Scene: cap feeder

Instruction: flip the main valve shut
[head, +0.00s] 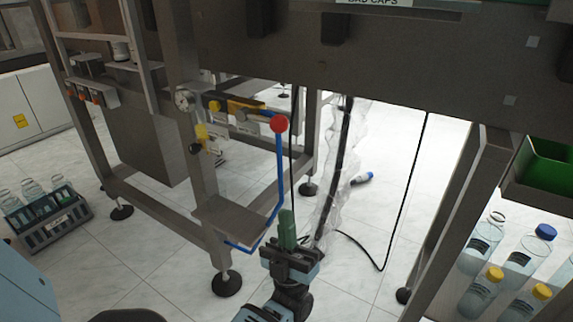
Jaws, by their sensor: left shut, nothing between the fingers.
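The main valve appears to be the fitting with a red round knob (279,124), at the right end of the yellow and grey air unit (236,107) on the machine frame. The exact angle of its handle is hard to tell. A blue hose (280,170) runs down below the knob. My left gripper (287,222) is low in the middle of the head view, with green fingers pointing up. It is shut and empty, apart from the knob and well below it in the picture. My right gripper is not in view.
A round gauge (184,99) sits left of the air unit. A metal shelf plate (230,218) is left of my gripper. A clear wrapped sleeve (338,165) and black cable (408,200) hang to the right. Bottles (484,240) stand at right, a bottle crate (52,228) at left.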

